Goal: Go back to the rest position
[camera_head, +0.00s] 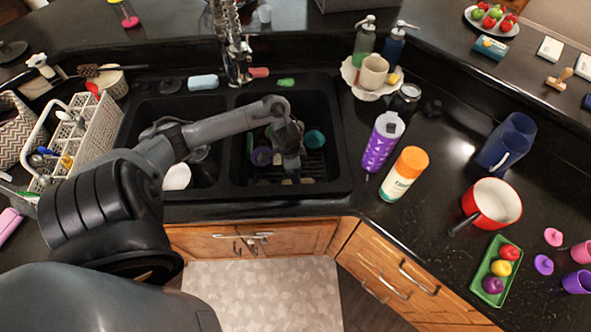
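My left arm comes in from the lower left and reaches over the double sink (342,165). My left gripper (291,164) points down into the right basin, among the dishes there. It is dark and small against the black basin, so I cannot tell whether its fingers are open or shut, or whether they hold anything. A teal cup (315,139) and a purple dish (262,156) lie in that basin close to the gripper. My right gripper is not in view.
A dish rack (98,128) stands left of the sink. The faucet (236,50) rises behind it. A purple bottle (381,146), an orange-capped bottle (404,174), a red pot (497,203) and a green tray (484,267) stand on the right counter. A white bowl (177,177) sits in the left basin.

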